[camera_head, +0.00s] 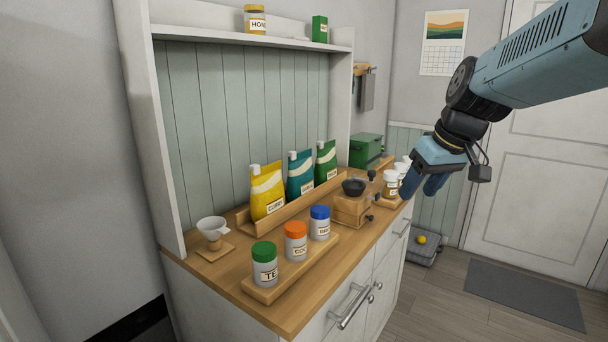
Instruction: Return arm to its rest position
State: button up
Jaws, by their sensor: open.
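My gripper (420,195) hangs at the end of my blue arm, which reaches in from the upper right of the head view. Its blue fingers point down and are apart, with nothing seen between them. In the picture it overlaps the area just right of the small white-lidded jars (390,184) at the counter's far right end. I cannot tell how far it is from them. The arm is raised in front of the white door (540,175).
A shelf (225,35) stands above. The floor by the grey mat (525,294) is clear.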

jog(key=s+f+m+t+h, duration=0.1)
jog(key=s+m, duration=0.3)
jog(key=s, duration=0.9)
jog(key=shift+d+f+h, duration=0.35)
jog(key=shift+f+h, duration=0.25)
jog(key=shift+f, duration=0.3)
